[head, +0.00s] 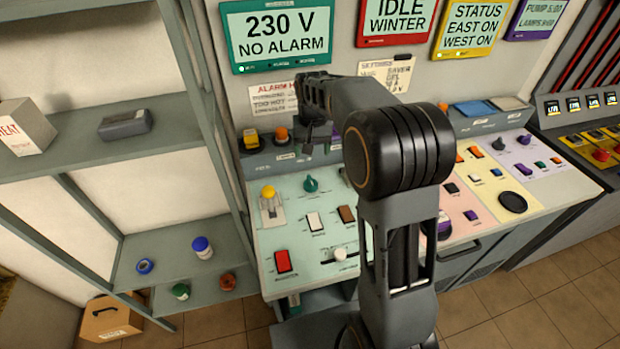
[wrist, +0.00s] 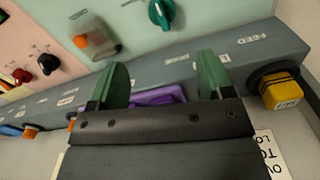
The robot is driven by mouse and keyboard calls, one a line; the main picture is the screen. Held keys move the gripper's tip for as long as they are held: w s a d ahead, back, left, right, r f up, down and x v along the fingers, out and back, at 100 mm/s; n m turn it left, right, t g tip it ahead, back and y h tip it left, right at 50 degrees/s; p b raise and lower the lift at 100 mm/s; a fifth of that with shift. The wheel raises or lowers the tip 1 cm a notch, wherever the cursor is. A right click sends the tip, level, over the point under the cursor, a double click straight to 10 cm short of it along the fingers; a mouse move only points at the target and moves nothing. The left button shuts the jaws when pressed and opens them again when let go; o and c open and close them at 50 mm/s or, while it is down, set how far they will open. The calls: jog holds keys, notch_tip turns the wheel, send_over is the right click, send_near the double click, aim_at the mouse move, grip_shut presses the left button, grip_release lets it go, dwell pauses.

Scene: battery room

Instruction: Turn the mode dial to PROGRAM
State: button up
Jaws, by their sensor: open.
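A teal dial (head: 311,184) stands on the pale green panel (head: 300,245) in the head view. It also shows at the top edge of the wrist view (wrist: 160,13). Its markings are too small to read, and I cannot tell whether it is the mode dial. My gripper (head: 308,141) is above the raised grey ledge behind this panel, apart from the dial. In the wrist view its two green fingers (wrist: 163,72) are spread, with a purple part (wrist: 158,95) of the ledge showing between them. My arm hides part of the panel's right side.
A yellow-topped lever (head: 268,192), a red switch (head: 282,261) and a white knob (head: 340,254) sit on the same panel. A yellow button (wrist: 282,91) is on the ledge by the label FEED. Shelves (head: 130,125) stand at left. Wall displays (head: 280,36) hang behind.

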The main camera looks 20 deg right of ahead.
aim_at(310, 179)
jog(key=f, duration=0.4)
jog(key=f+p, duration=0.1)
jog(key=f, duration=0.4)
jog(key=w+f, duration=0.1)
jog(key=f, duration=0.4)
jog(key=shift+f, duration=0.1)
jog(key=c, duration=0.9)
jog(key=shift+c, duration=0.2)
jog(key=n+b, duration=0.1)
jog(key=n, duration=0.3)
jog(key=shift+a, duration=0.1)
jog(key=shift+n+b, duration=0.7)
jog(key=shift+n, duration=1.7)
